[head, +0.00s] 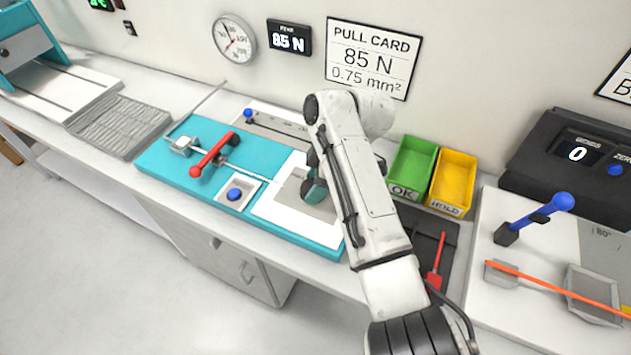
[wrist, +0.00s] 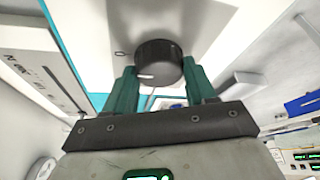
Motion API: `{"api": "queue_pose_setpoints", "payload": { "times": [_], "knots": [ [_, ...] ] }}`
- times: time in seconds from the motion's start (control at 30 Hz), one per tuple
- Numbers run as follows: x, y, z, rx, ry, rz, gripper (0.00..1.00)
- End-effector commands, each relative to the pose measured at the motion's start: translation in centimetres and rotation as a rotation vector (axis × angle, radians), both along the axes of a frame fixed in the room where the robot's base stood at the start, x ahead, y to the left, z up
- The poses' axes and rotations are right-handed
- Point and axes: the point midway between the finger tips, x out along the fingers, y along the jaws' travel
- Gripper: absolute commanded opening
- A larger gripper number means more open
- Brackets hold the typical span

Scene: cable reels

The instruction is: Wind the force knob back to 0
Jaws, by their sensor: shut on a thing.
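The force knob (wrist: 158,58) is dark and round, with a white pointer mark on its near left side in the wrist view. My gripper (wrist: 160,76) has its teal fingers on either side of the knob and is shut on it. The force display (head: 290,40) on the wall reads 85 N. The pull card (head: 372,58) also shows 85 N, with 0.75 mm².
A red-handled lever (head: 213,155) and a blue button (head: 234,194) are on the tester, left of my gripper. Green (head: 412,165) and yellow (head: 453,178) bins stand behind my arm. A blue-handled lever (head: 537,215) and an orange cable (head: 555,288) are at right.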

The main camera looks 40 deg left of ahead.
Motion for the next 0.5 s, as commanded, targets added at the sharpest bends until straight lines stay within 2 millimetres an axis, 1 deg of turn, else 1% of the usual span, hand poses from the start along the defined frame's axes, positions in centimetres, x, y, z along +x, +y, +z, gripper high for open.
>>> {"api": "queue_pose_setpoints", "payload": {
  "times": [0.03, 0.07, 0.1, 0.3, 0.5],
  "knots": [
    [0.02, -0.02, -0.03, -0.001, 0.0, -0.001, 0.25],
    [0.02, -0.02, -0.04, -0.001, 0.0, -0.001, 0.57],
    [0.01, -0.03, -0.04, -0.001, 0.0, -0.001, 0.61],
    [0.0, -0.02, -0.04, -0.001, 0.0, -0.002, 0.8],
    [0.0, -0.02, -0.03, 0.0, 0.001, -0.002, 0.8]
  ]
}}
